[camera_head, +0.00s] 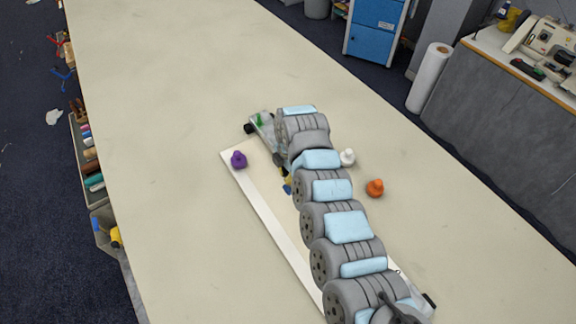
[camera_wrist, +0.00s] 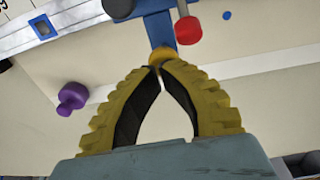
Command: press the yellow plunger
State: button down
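In the wrist view a round yellow piece (camera_wrist: 163,54), which looks like the yellow plunger, shows just beyond my fingertips, in front of a blue part (camera_wrist: 157,25). My gripper (camera_wrist: 157,69) has its yellow, black-lined fingers bowed with the tips together, and nothing shows between them. The tips overlap the yellow piece's lower edge in the picture; I cannot tell whether they touch it. In the head view my arm covers most of this spot. Only a small yellow patch (camera_head: 286,181) shows beside the arm, and I cannot tell whether it is plunger or finger.
A purple knobbed piece (camera_wrist: 71,97) also shows in the head view (camera_head: 238,160). A red knob on a rod (camera_wrist: 188,30) is close to my fingertips. White (camera_head: 348,157) and orange (camera_head: 375,188) pieces stand right of my arm. The cloth table (camera_head: 160,90) is clear at the far left.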

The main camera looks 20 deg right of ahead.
jog(key=shift+f, duration=0.3)
jog(key=shift+f+b, duration=0.45)
jog(key=shift+f, duration=1)
jog(key=shift+r+p, duration=0.55)
jog(key=shift+r, duration=0.15)
notch_tip(320, 180, up, 13)
jog(key=shift+s+d+b, duration=0.15)
jog(key=shift+d+b, duration=0.15)
jog(key=shift+b, duration=0.15)
